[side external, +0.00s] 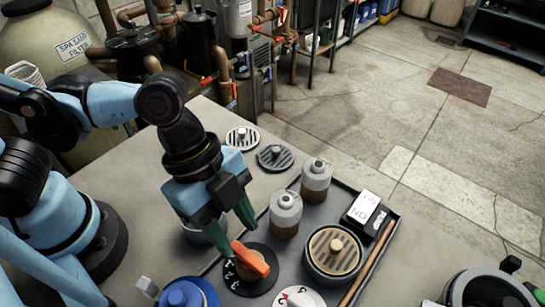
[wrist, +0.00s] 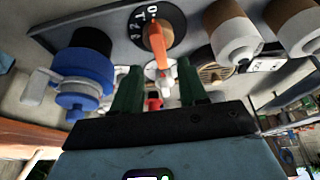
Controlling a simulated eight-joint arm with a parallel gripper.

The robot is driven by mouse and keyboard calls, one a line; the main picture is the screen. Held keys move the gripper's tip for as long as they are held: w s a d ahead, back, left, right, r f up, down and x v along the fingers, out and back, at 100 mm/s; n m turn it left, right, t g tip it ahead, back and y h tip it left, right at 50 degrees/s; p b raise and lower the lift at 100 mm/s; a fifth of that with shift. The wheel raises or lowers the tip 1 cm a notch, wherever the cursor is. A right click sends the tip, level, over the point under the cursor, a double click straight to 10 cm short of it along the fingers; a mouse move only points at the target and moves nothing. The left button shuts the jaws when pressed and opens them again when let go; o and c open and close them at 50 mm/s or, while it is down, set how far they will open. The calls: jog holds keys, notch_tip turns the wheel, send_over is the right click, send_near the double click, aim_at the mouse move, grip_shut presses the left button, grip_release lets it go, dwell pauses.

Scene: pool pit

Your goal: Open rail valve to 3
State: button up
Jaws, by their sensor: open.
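A black round dial with white numerals (side external: 258,282) carries an orange lever handle (side external: 252,259). I take this as the rail valve, though no name label is readable. In the wrist view the dial (wrist: 139,33) and the handle (wrist: 157,42) lie ahead of the fingertips, with numerals on the dial's left side. The exact setting cannot be read. My gripper (side external: 236,235) has green fingers that are apart, pointing down close above the handle. In the wrist view the open fingers (wrist: 160,70) hold nothing. Whether a finger touches the handle is unclear.
A white dial with a red pointer (side external: 296,297) sits close to the black dial. A blue fitting (side external: 187,294), bottles (side external: 285,214), a round grate (side external: 333,251) and a switch box (side external: 367,210) crowd around. The bench's far left part is clear beside two drain covers (side external: 275,157).

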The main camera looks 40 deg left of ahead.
aim_at(249, 255)
jog(key=shift+x, duration=2.5)
grip_shut()
